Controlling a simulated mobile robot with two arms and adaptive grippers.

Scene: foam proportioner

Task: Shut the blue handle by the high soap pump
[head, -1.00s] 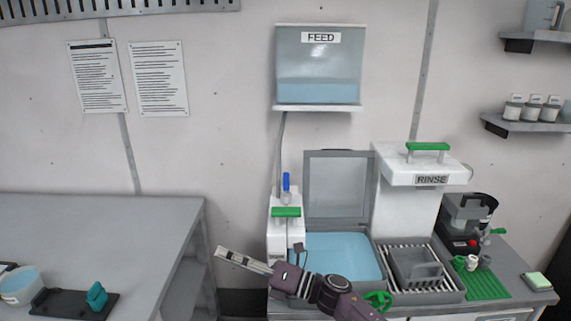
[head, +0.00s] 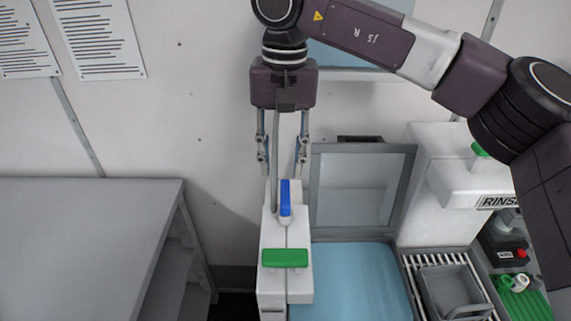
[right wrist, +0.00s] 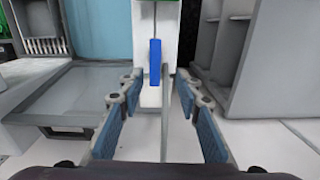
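The blue handle (head: 285,197) stands upright on top of the white pump unit (head: 271,238), which has a green bar (head: 285,258) on its front. My right gripper (head: 281,168) points down just above and behind the handle, fingers spread and empty. In the right wrist view the blue handle (right wrist: 155,62) lies ahead, roughly between the open fingertips (right wrist: 158,84), with no visible contact. A thin grey tube runs down between the fingers. My left gripper is out of view.
An open lid (head: 362,190) stands right of the pump, behind a basin of blue liquid (head: 350,280). The white RINSE unit (head: 455,185) and a slatted rack (head: 408,268) are further right. A grey table (head: 85,235) is at left, with a gap between.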

